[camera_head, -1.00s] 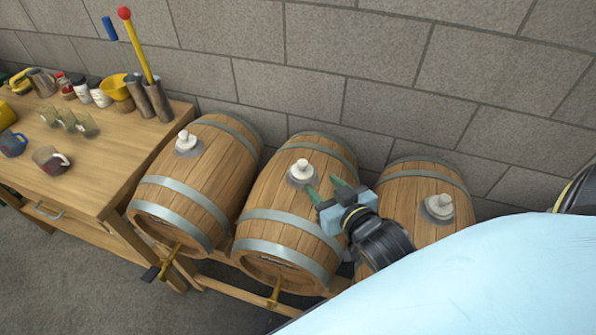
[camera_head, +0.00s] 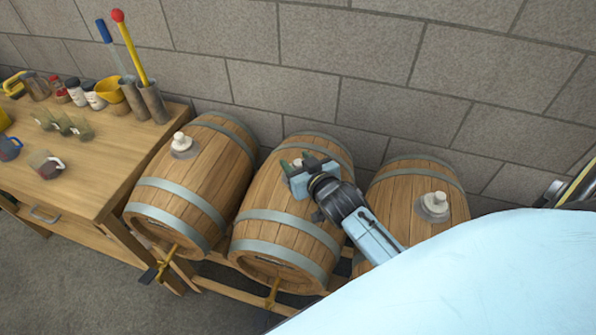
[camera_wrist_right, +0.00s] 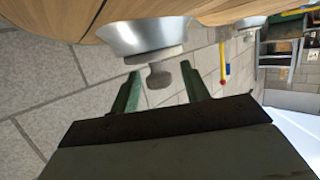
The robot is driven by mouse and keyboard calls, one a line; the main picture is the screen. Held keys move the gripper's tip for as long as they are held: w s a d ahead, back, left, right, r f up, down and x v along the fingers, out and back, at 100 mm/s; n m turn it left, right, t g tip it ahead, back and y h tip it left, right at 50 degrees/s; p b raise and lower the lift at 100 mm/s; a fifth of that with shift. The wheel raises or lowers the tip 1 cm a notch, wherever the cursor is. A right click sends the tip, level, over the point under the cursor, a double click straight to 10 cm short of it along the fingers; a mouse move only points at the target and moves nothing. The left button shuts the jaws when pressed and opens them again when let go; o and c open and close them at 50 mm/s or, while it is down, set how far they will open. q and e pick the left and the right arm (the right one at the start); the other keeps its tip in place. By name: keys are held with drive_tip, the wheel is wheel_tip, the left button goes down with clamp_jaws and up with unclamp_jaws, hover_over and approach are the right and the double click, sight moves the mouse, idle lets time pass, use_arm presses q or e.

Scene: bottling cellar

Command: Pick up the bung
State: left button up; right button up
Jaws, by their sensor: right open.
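Three wooden barrels lie in a row, each with a pale bung on top. The bung (camera_head: 297,163) of the middle barrel (camera_head: 270,205) is mostly hidden in the head view by my right gripper (camera_head: 296,164). In the wrist view this bung (camera_wrist_right: 160,77) shows as a small knob below a metal collar (camera_wrist_right: 148,37), lying between the tips of my right gripper (camera_wrist_right: 159,84). The two green fingers stand apart on either side, with gaps to the bung. The left bung (camera_head: 181,142) and right bung (camera_head: 436,199) sit free. My left gripper is out of view.
A wooden workbench (camera_head: 95,165) at the left holds glasses, jugs, shakers, a yellow funnel (camera_head: 110,90) and metal tubes with a red-topped yellow rod (camera_head: 129,45). A stone block wall (camera_head: 330,70) stands close behind the barrels. Grey floor is clear in front.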

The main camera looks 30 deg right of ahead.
drive_tip(key=c, duration=1)
